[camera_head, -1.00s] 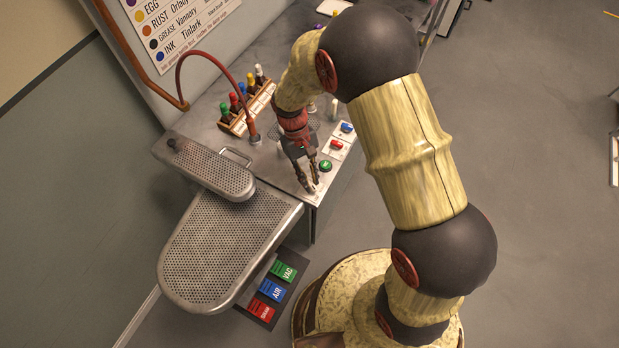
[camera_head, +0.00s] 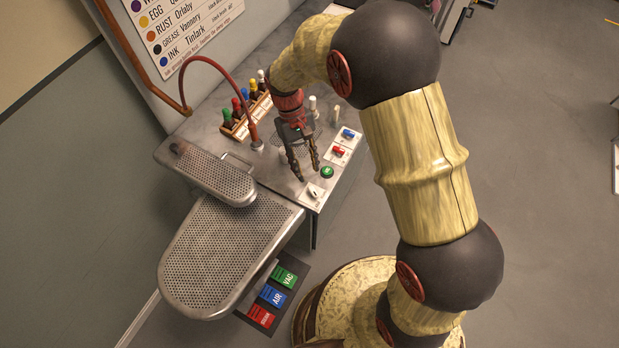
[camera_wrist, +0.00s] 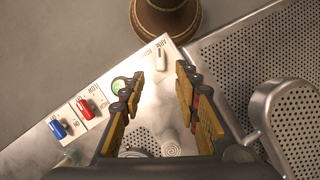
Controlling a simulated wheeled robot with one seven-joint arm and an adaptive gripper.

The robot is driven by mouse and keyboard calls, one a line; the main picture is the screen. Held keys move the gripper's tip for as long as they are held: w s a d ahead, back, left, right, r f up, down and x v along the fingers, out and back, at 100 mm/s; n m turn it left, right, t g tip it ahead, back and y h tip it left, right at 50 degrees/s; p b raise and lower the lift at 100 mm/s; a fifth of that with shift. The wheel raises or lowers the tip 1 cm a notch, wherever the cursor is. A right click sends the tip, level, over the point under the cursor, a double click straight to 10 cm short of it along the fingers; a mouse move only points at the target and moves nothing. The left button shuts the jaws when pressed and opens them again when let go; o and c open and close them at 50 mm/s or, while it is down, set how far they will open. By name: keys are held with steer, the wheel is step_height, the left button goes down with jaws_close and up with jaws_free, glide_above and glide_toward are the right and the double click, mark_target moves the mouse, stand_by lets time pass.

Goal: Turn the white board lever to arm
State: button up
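The white lever (camera_wrist: 160,60) sits at the end of the pale control strip, near small dark lettering. In the wrist view it is a short white bar pointing toward the top of the picture; I cannot read its setting surely. It also shows in the head view (camera_head: 313,190), just beyond my fingertips. My gripper (camera_head: 307,173) is open and empty above the strip. In the wrist view its two fingers (camera_wrist: 158,76) stand apart, with the lever beyond the gap between their tips and not touched.
A green button (camera_head: 327,172), a red switch (camera_head: 338,151) and a blue switch (camera_head: 348,134) line the strip. The perforated board (camera_head: 222,255) and smaller sleeve board (camera_head: 214,174) lie left. A bottle rack (camera_head: 240,125) and red hose (camera_head: 222,68) stand behind. Pedals (camera_head: 272,294) are below.

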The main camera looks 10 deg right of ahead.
steer(key=shift+v, duration=2.25)
steer(key=s+d+r+m+t+b, duration=0.1)
steer(key=s+d+r+m+t, duration=0.1)
steer(key=s+d+r+t, duration=0.3)
steer(key=s+d+r+m+t+y+b, duration=0.1)
steer(key=s+d+r+t, duration=0.3)
steer(key=s+d+r, duration=0.4)
steer(key=s+r+m+b, duration=0.1)
steer(key=s+r, duration=0.3)
steer(key=r, duration=0.2)
steer(key=shift+s+t+y, duration=0.25)
steer(key=shift+t+y, duration=0.05)
steer(key=shift+t, duration=0.1)
